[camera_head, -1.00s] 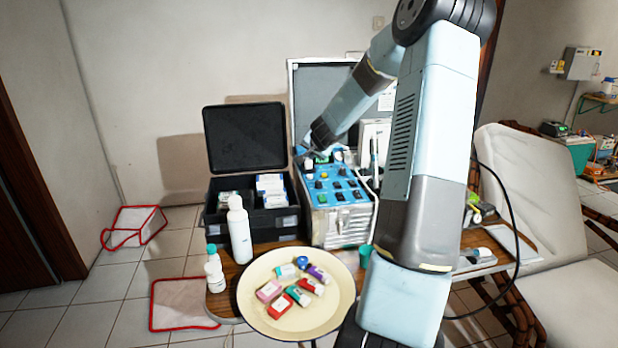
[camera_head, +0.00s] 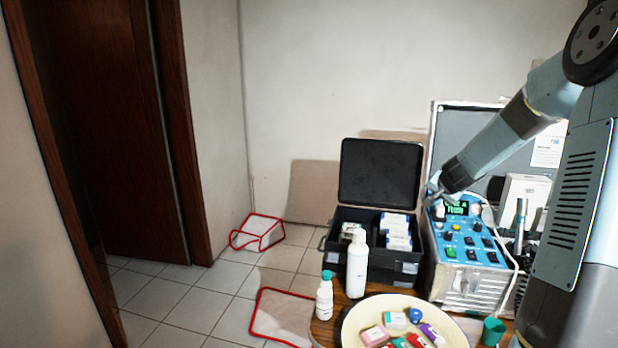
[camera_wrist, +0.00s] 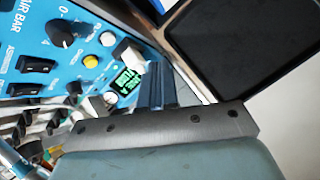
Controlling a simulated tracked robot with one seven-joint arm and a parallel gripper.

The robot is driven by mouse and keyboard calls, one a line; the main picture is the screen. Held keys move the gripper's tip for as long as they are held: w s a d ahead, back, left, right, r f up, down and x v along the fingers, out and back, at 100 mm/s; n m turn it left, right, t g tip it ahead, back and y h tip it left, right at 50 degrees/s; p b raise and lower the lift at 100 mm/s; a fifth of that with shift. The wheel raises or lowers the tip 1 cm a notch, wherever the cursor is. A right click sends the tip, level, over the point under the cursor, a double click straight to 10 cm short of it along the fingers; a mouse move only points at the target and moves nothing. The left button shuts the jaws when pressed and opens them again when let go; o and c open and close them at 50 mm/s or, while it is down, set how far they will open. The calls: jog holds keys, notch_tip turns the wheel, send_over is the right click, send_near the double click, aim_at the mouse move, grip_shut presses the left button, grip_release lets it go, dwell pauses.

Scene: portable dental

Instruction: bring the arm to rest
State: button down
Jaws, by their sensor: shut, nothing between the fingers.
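My gripper (camera_head: 434,192) is at the end of my arm, which comes in from the right edge in the head view. It hangs over the back left corner of the blue control panel (camera_head: 462,236) of the dental unit. Whether the fingers touch the panel cannot be told.
An open black case (camera_head: 372,262) stands left of the unit. White bottles (camera_head: 357,268) and a cream round tray (camera_head: 352,326) with several small coloured boxes are in front. A green cup (camera_head: 493,331) stands right of the tray.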

jog(key=s+a+r+n+g+y, duration=0.1)
jog(key=s+a+r+n, duration=0.2)
jog(key=s+a+r, duration=0.45)
jog(key=s+a+r+n+g+y, duration=0.1)
jog(key=s+a+r+n, duration=0.25)
jog(key=s+a, duration=0.65)
jog(key=s+a+r+n+g, duration=0.1)
jog(key=s, duration=1.1)
jog(key=s+a+r+n+g+h, duration=0.1)
jog(key=s+r, duration=0.1)
jog(key=s, duration=1.1)
jog(key=shift+s+n, duration=0.15)
jog(key=shift+n, duration=0.2)
dwell(2.8)
